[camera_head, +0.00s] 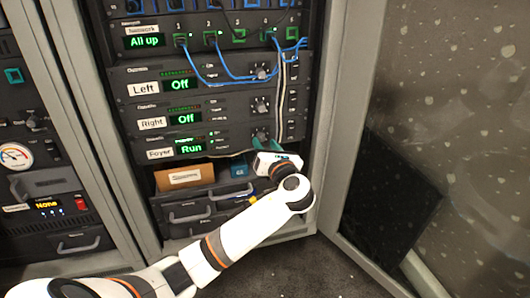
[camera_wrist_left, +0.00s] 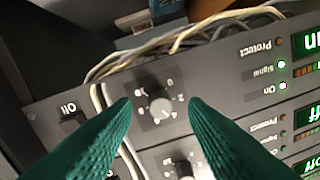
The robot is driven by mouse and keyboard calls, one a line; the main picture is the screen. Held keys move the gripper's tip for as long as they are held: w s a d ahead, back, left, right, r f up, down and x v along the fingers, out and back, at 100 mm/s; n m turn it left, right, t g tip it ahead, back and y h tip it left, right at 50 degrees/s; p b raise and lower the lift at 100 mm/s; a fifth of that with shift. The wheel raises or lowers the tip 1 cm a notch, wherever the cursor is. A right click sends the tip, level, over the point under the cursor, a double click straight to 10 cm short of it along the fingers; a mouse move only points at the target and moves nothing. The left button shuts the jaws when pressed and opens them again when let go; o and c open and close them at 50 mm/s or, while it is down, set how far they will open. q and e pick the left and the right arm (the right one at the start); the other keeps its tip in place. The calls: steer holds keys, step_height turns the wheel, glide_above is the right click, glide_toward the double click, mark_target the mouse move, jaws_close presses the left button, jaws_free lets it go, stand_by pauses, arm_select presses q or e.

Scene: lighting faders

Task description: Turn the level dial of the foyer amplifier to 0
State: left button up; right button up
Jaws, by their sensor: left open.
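The foyer amplifier is the lowest of three amplifiers in the rack; its label (camera_head: 160,154) reads "Foyer" and its green display (camera_head: 190,149) reads "Run". Its level dial (camera_wrist_left: 161,108) shows upside down in the left wrist view, with figures printed around it; I cannot read its pointer surely. In the head view the dial (camera_head: 260,136) sits just above my left gripper (camera_head: 264,146). My left gripper's teal fingers (camera_wrist_left: 160,103) are open and empty, one on each side of the dial in the picture. I see no contact with the dial.
The amplifiers labelled "Left" (camera_head: 142,89) and "Right" (camera_head: 152,123) above both show "Off". The Right amplifier's dial (camera_wrist_left: 184,168) is near the fingers. Pale cables (camera_wrist_left: 115,125) run beside the foyer dial. Blue cables hang higher. A cardboard box (camera_head: 185,176) sits below.

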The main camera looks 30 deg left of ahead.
arm_select(q)
steer(key=shift+w+a, duration=0.35)
steer(key=shift+a, duration=0.15)
